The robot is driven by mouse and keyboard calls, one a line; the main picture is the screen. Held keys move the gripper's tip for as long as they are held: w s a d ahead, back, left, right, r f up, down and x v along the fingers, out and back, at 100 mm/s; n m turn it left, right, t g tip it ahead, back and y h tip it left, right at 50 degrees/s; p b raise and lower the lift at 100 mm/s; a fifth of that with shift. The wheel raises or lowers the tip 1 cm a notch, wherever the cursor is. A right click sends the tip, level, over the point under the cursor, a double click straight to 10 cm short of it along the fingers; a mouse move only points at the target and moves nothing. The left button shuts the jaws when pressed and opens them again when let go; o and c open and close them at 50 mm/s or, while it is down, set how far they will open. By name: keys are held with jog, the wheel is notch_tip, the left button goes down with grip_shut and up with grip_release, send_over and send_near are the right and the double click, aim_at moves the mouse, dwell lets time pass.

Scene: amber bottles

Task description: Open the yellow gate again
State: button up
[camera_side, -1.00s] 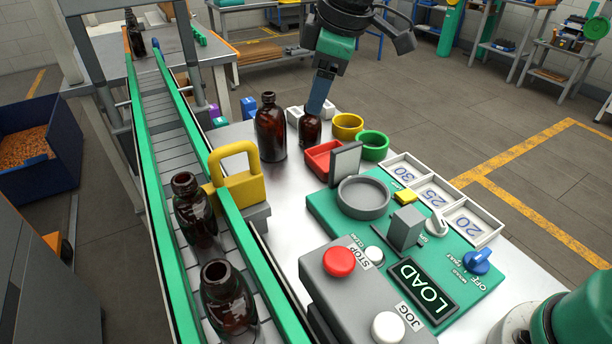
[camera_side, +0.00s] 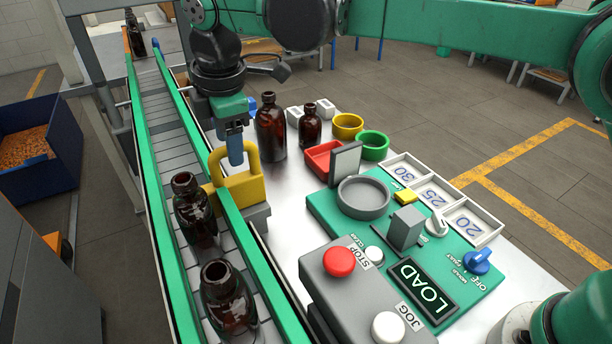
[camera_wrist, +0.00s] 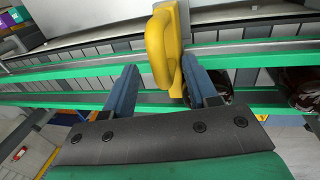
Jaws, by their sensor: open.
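The yellow gate (camera_side: 238,178) is a block with a looped handle, mounted on a grey bracket beside the green-railed conveyor (camera_side: 172,130). A thin yellow part of it reaches over the near rail toward the belt. My gripper (camera_side: 235,150) points down at the handle's loop, with blue fingers. In the wrist view, the gate's handle (camera_wrist: 163,48) stands between my open fingers (camera_wrist: 158,85), nearer the right one. I cannot tell whether a finger touches it. An amber bottle (camera_side: 194,210) stands on the belt next to the gate, and another bottle (camera_side: 228,300) stands nearer the camera.
A large amber bottle (camera_side: 270,127) and a smaller one (camera_side: 310,126) stand on the table behind the gate. A red tray (camera_side: 322,158), yellow and green rings, and a green panel (camera_side: 335,207) with a LOAD display lie to the right. A red stop button (camera_side: 339,261) is in front.

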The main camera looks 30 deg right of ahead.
jog(key=shift+f, duration=0.2)
grip_shut()
dwell(1.3)
